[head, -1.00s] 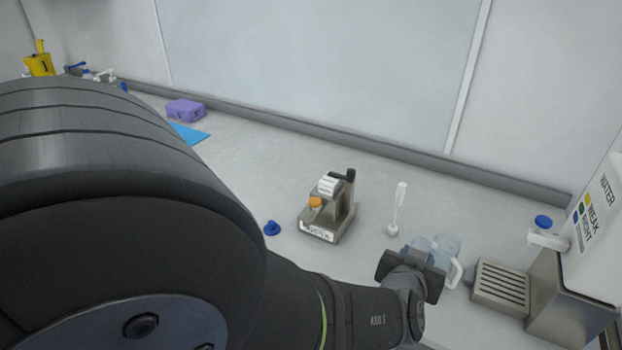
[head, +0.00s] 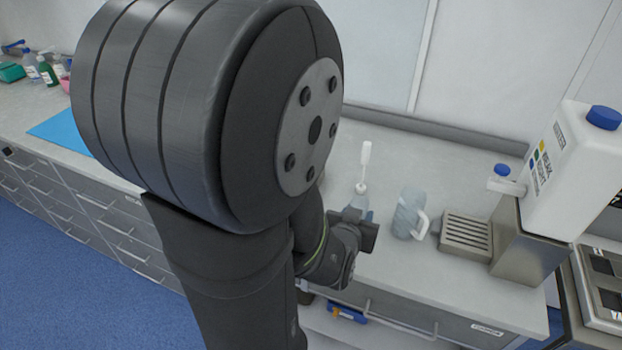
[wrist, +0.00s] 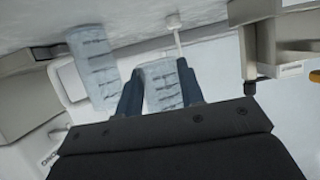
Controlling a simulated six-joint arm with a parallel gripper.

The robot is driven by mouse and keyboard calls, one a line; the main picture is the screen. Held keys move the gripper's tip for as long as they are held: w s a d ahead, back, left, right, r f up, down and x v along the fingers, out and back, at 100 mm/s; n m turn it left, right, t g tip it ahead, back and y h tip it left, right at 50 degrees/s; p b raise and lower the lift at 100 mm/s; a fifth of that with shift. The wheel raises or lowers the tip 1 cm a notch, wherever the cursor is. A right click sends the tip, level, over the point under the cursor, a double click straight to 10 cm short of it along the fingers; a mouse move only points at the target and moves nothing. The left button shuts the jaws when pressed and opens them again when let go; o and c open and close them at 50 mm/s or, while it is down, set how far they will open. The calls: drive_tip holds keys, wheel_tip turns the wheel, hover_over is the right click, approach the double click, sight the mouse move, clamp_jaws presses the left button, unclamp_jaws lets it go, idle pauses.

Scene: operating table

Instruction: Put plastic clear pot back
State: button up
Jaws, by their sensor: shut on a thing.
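A clear plastic pot (head: 358,203) is between the fingers of my gripper (head: 355,217), just in front of a white long-handled tool (head: 366,168) in the head view. In the wrist view the ribbed, bluish clear pot (wrist: 162,88) sits between the two dark fingers of my gripper (wrist: 160,85), which are shut on it. My gripper hides the pot's lower part in the head view, so I cannot tell whether it touches the counter. A larger clear jug (head: 406,214) with a white handle stands to the right, apart from my gripper; it also shows in the wrist view (wrist: 92,68).
A slatted metal drip tray (head: 466,236) and a white canister (head: 563,160) with a blue cap stand right of the jug. A device with an orange knob (wrist: 291,70) is at the right in the wrist view. Bottles (head: 46,70) stand far left.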

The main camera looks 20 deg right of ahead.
drive_tip(key=w+f, duration=0.1)
drive_tip(key=w, duration=0.1)
drive_tip(key=w+a+f, duration=0.1)
drive_tip(key=shift+w+a+f, duration=0.15)
drive_tip(key=shift+w+f, duration=0.05)
drive_tip(key=shift+w, duration=0.2)
drive_tip(key=shift+f, duration=2.05)
drive_tip(key=o, duration=1)
drive_tip(key=shift+f, duration=0.1)
drive_tip(key=shift+v, duration=3.8)
